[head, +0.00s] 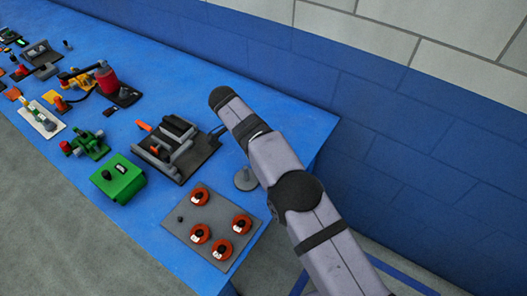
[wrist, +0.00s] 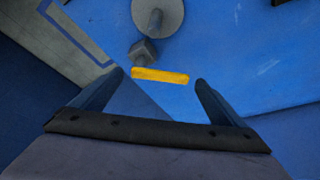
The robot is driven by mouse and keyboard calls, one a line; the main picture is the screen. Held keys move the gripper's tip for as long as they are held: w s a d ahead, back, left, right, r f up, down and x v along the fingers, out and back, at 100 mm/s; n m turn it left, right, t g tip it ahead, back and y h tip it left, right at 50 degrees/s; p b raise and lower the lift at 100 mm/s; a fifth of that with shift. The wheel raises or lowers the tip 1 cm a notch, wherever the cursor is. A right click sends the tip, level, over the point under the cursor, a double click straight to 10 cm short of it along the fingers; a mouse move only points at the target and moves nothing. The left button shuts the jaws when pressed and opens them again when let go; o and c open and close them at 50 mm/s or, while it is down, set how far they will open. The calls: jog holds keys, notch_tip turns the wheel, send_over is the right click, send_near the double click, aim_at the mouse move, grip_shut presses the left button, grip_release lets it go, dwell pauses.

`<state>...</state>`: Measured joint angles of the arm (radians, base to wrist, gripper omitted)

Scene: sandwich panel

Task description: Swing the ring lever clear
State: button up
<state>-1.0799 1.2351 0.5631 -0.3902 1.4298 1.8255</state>
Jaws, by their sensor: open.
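My gripper (wrist: 160,80) is open and empty, its two dark fingers spread wide in the wrist view. A yellow bar (wrist: 160,75) shows across the gap between the fingertips, apart from both in the picture; its height relative to them is unclear. Just above it are a grey block (wrist: 143,52) and a grey post on a round grey base (wrist: 172,12). I take this as the ring lever, but no ring is clear. In the head view the round base (head: 246,179) stands near the table's right end, beside my arm. There the gripper and yellow bar are hidden behind my arm.
The blue table (head: 300,125) ends close to the round base. Left of it are a dark fixture with an orange handle (head: 177,150) and a green box (head: 118,178). A grey plate with several orange rings (head: 180,236) lies in front. Clear table lies behind.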

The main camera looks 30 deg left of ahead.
jog(key=p+v, duration=0.3)
jog(key=v, duration=0.4)
jog(key=shift+r, duration=0.15)
dwell(0.5)
